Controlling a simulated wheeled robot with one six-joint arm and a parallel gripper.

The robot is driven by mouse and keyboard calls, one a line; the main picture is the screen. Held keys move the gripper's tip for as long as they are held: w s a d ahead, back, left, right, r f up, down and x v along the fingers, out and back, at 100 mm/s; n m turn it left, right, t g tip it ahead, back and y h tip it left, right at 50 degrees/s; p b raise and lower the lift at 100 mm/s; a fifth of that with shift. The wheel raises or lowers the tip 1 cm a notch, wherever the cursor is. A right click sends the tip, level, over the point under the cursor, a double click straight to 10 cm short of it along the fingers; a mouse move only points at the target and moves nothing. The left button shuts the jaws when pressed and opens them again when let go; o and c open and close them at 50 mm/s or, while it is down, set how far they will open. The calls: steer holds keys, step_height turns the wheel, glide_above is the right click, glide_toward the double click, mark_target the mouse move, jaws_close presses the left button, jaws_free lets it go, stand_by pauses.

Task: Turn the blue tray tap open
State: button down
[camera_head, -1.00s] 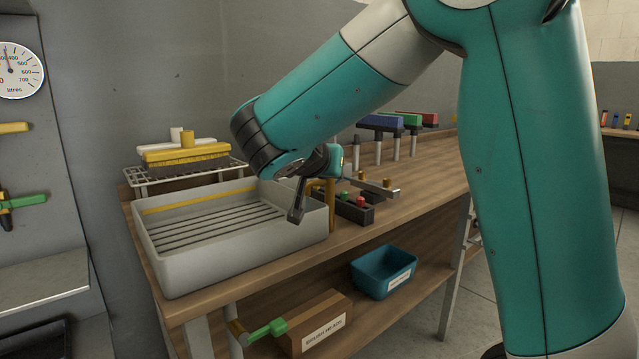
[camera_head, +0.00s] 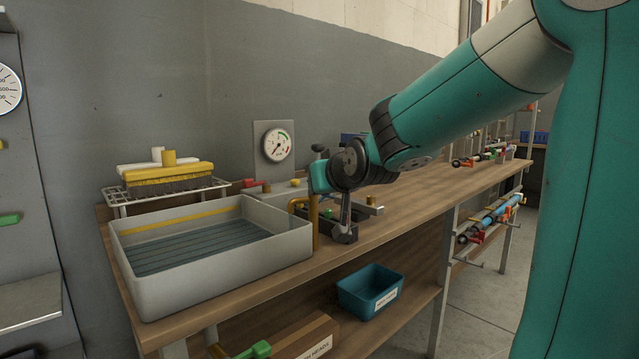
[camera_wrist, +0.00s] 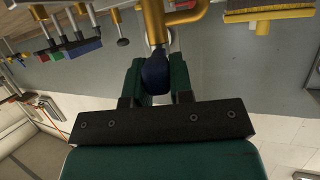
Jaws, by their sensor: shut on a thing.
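The blue tap handle (camera_wrist: 155,76) is in the wrist view, between the two dark green fingers of my gripper (camera_wrist: 160,70), which is shut on it. A brass pipe (camera_wrist: 153,22) joins the handle from above in that picture. In the head view the brass pipe (camera_head: 315,222) stands at the right end of the grey tray (camera_head: 215,271). My wrist is just above and right of it, and the handle and fingertips cannot be made out there. The slatted tray floor looks bluish, as if under water. A yellow line runs along its back wall.
A yellow brush (camera_head: 170,174) lies on a wire rack behind the tray. A gauge (camera_head: 277,142) stands on a panel at the back. A teal bin (camera_head: 369,290) is on the lower shelf. The wooden bench top (camera_head: 430,194) is largely clear to the right.

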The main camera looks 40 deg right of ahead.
stand_by(0.5)
steer(key=c, duration=1)
jaws_free()
